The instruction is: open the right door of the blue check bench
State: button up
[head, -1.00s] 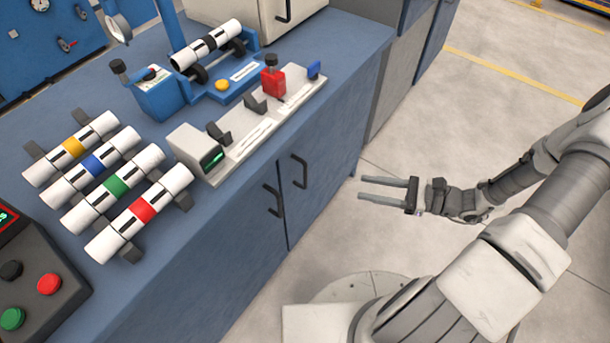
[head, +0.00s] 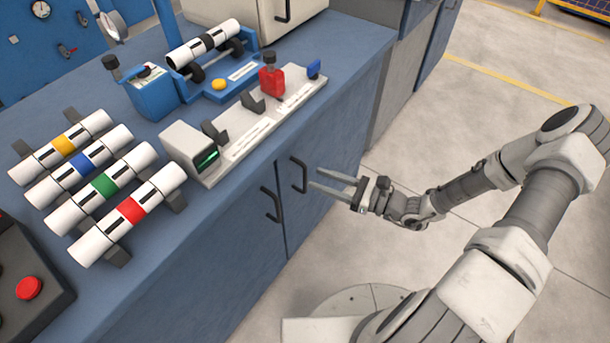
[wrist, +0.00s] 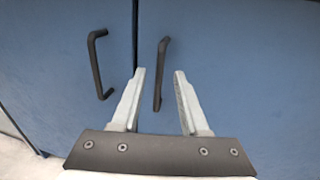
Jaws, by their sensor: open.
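The blue check bench (head: 150,290) has two blue doors in its front. The right door (head: 325,180) is shut and has a dark bar handle (head: 299,175). The left door (head: 230,270) is also shut, with its own handle (head: 273,204). My gripper (head: 325,183) is open and empty in front of the right door, its fingers pointing at the right handle. In the wrist view, the right handle (wrist: 161,72) shows between and beyond the fingertips (wrist: 162,74), nearer the left finger. The left handle (wrist: 97,64) lies to the left of both fingers. I cannot tell whether a finger touches the handle.
On the bench top lie several white pipes with coloured bands (head: 131,209), a gauge fixture (head: 190,147) and a blue stand (head: 152,95). A control box with a red button (head: 28,288) is at the lower left. The floor (head: 470,120) right of the bench is clear.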

aim_at(305, 174)
jog(key=x, duration=0.5)
jog(key=shift+b, duration=0.4)
grip_shut()
dwell(1.0)
